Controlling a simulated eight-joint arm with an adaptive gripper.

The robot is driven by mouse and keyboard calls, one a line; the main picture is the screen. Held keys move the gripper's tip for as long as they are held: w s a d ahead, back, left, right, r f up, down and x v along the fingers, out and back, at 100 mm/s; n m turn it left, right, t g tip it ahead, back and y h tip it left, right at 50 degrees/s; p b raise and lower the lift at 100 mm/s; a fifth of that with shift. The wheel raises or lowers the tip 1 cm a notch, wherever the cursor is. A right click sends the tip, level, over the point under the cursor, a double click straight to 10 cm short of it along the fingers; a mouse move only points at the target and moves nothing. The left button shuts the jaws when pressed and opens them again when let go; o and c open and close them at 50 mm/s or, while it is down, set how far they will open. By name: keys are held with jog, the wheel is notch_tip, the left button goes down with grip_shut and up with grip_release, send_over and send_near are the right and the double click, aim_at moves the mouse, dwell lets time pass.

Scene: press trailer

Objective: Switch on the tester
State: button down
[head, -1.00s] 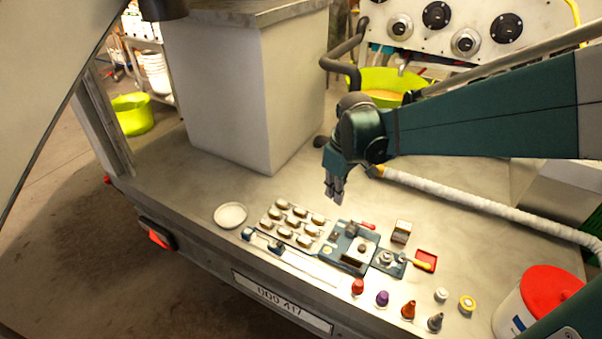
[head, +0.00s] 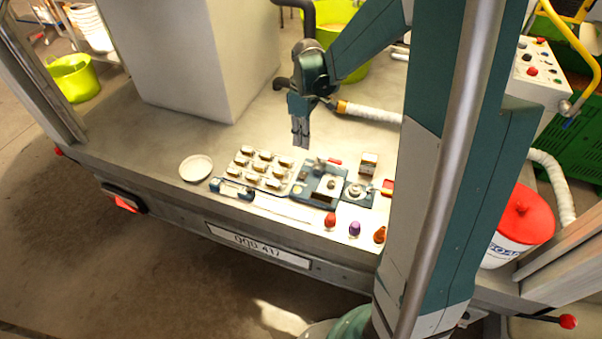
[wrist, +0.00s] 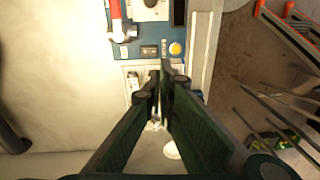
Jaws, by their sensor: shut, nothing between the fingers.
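A blue device (head: 322,188), which looks like the tester, sits on the trailer bed right of a tray of several small metal pieces (head: 262,169). In the wrist view a blue panel (wrist: 125,50) at the top carries a red-handled lever (wrist: 116,22), a small dark switch-like part (wrist: 150,51) and a round yellow button (wrist: 176,48). I cannot tell whether the switch is on. My gripper (head: 301,147) is shut and empty, pointing down above the back left of the device. In the wrist view its fingertips (wrist: 166,70) lie just below the panel and hide part of the tray.
A white dish (head: 196,168) lies at the left. Red, purple and orange conical pieces (head: 355,229) stand along the front edge. A small box (head: 368,163) stands behind right. A large pale block (head: 180,60) rises at the back left. My arm hides the bed at the right.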

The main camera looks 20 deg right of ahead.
aim_at(301, 177)
jog(key=shift+w+d+f+n, duration=0.15)
jog(key=shift+w+d+f, duration=0.05)
jog(key=shift+f, duration=0.4)
jog(key=shift+w+d+f+n, duration=0.15)
jog(key=shift+w+d+f, duration=0.05)
jog(key=shift+f, duration=0.4)
jog(key=shift+f, duration=0.2)
jog(key=f+b, duration=0.1)
jog(key=f, duration=0.3)
jog(key=f+b, duration=0.1)
jog(key=f, duration=0.4)
jog(key=s+a+f+b, duration=0.1)
jog(key=f, duration=0.3)
jog(key=shift+a+f, duration=0.1)
jog(key=shift+f, duration=0.05)
jog(key=shift+s+f+b, duration=0.1)
jog(key=shift+f+b, duration=0.05)
jog(key=shift+b, duration=0.15)
jog(key=shift+s+a+f+b, duration=0.15)
jog(key=shift+f+b, duration=0.2)
jog(key=shift+f, duration=0.05)
jog(key=shift+w+d+r, duration=0.15)
jog(key=shift+w+d, duration=0.05)
